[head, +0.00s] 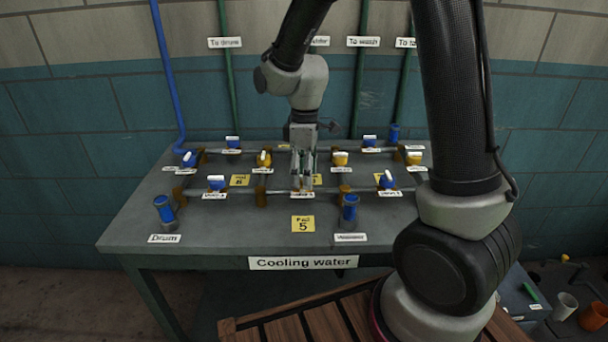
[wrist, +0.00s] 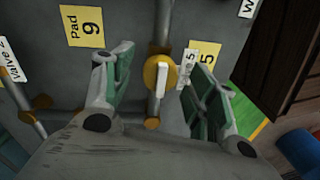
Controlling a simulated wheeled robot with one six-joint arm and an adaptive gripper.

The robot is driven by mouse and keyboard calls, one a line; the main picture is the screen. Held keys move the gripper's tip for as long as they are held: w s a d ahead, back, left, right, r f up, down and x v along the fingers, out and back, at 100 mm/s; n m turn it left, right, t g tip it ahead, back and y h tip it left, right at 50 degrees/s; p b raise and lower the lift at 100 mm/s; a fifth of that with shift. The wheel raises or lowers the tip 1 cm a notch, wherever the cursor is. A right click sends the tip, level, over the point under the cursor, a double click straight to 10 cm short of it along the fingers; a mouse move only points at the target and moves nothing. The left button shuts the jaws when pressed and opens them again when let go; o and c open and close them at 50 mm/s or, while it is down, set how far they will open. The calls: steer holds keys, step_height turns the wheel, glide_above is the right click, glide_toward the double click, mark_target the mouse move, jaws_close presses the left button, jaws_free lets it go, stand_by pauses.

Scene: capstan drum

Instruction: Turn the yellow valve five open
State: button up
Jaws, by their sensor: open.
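The yellow valve five (wrist: 151,77) shows in the wrist view as a round yellow body on a grey pipe. Its white handle (wrist: 162,80) lies roughly along the pipe. The "Valve 5" label (wrist: 188,68) is beside it, partly covered by a finger. My gripper (wrist: 161,68) is open, with one green-padded finger on each side of the valve and visible gaps to both. In the head view my gripper (head: 303,178) points down over the middle of the front pipe row and hides the valve.
Other blue and yellow valves, such as a yellow one (head: 340,159) and a blue one (head: 217,183), stand nearby on the grey table (head: 240,220). A blue fitting (head: 350,207) rises at front right. Yellow pad labels (head: 302,223) lie flat.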

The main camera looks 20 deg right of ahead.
step_height(320, 180, up, 11)
steer(key=shift+w+d+r, duration=0.2)
steer(key=shift+w+d, duration=0.05)
steer(key=shift+w, duration=0.1)
stand_by(0.3)
steer(key=s+d+r+m+t, duration=0.2)
steer(key=s+d+m, duration=0.4)
steer(key=s, duration=0.4)
steer(key=s+d+r+m+t, duration=0.3)
steer(key=s+d+m, duration=0.3)
steer(key=s+d, duration=0.2)
steer(key=shift+s+r, duration=0.85)
steer(key=shift+s, duration=0.1)
stand_by(0.5)
